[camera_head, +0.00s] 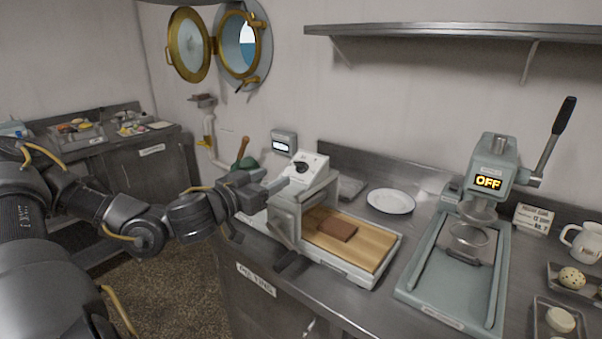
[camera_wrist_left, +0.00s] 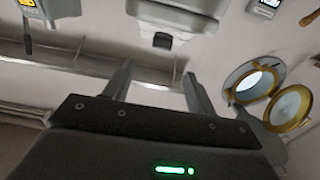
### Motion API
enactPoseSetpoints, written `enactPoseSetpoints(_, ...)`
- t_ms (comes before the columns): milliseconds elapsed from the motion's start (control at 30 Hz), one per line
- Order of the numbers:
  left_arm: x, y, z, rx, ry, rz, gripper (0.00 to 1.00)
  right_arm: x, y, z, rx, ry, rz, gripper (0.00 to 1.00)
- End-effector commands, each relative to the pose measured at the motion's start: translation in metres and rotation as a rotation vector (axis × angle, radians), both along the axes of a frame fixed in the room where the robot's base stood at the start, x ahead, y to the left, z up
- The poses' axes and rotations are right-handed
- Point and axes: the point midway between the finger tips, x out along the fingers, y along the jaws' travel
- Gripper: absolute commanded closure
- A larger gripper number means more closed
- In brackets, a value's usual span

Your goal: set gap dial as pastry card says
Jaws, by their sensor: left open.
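The gap dial (camera_head: 302,168) is a dark round knob on a white panel atop the sheeter (camera_head: 312,183). Its exact setting is too small to read. The pastry card (camera_head: 533,218) stands at the right behind the press; its print is blurred. My left gripper (camera_head: 277,186) is just left of the dial housing, apart from the knob. In the left wrist view my left gripper (camera_wrist_left: 158,82) has its two fingers spread with nothing between them. A pale housing with a dark knob (camera_wrist_left: 162,40) shows beyond the fingers. My right gripper is not in view.
A brown slab (camera_head: 337,229) lies on the sheeter's wooden board (camera_head: 365,246). The press (camera_head: 494,165) with a raised lever reads OFF. A white plate (camera_head: 391,201) sits between them. A small display (camera_head: 283,143) is on the wall behind. A shelf (camera_head: 450,31) hangs above.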

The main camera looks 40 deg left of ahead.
Motion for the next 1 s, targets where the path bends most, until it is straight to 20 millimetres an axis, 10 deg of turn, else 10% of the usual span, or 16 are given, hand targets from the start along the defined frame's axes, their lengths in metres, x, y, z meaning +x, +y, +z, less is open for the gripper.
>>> enactPoseSetpoints(333,0.001,0.006,-0.002,0.004,0.002,0.011,0.44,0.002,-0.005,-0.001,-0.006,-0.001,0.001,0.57)
enactPoseSetpoints(1000,0.065,0.008,0.004,-0.005,-0.007,0.017,0.44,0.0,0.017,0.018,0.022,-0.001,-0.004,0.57)
